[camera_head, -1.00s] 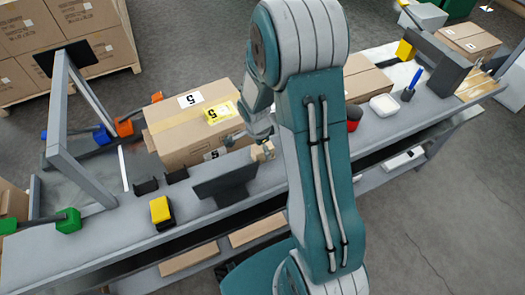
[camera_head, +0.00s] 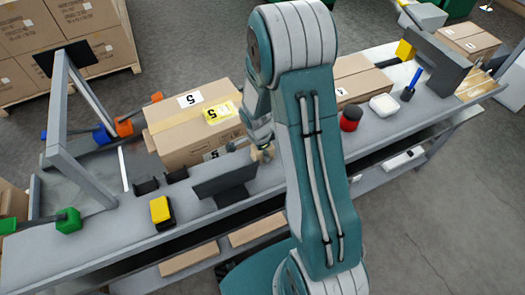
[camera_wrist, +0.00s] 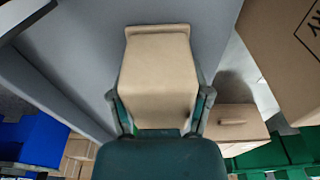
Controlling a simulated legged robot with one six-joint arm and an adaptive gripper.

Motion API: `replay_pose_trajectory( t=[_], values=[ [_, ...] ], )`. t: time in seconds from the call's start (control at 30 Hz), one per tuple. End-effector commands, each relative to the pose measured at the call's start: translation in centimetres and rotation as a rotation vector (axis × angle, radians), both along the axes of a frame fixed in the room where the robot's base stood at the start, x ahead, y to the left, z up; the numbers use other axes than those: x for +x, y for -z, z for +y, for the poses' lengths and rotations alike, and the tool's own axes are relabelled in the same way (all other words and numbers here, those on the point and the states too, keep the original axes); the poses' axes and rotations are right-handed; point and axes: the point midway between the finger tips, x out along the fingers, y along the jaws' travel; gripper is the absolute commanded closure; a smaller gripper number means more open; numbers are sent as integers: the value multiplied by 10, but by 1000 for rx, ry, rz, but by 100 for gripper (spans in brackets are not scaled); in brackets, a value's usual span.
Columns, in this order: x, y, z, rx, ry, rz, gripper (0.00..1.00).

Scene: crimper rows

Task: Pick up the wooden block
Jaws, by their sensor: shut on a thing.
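The wooden block (camera_wrist: 160,75) is a plain tan piece that fills the middle of the wrist view. My gripper (camera_wrist: 162,103) has a finger on each side of it and is shut on it. In the head view the small tan block (camera_head: 266,153) is partly hidden by my arm, and my gripper (camera_head: 257,147) is at it, beside the large cardboard box. I cannot tell whether the block touches the bench.
The large cardboard box (camera_head: 185,131) stands just left of my gripper on the grey bench (camera_head: 112,235). A dark upright plate (camera_head: 225,180) stands in front. A red-and-black item (camera_head: 350,118) and a white box (camera_head: 384,105) lie to the right.

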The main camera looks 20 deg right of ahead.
Motion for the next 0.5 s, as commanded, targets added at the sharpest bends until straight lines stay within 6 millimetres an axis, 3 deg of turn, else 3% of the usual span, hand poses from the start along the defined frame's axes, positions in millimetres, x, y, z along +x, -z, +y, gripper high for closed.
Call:
replay_pose_trajectory(
  t=[0.17,0.5],
  values=[
    [1,-10,0,-1,1,-3,90],
    [1,-76,0,-1,-1,-5,90]
  ],
)
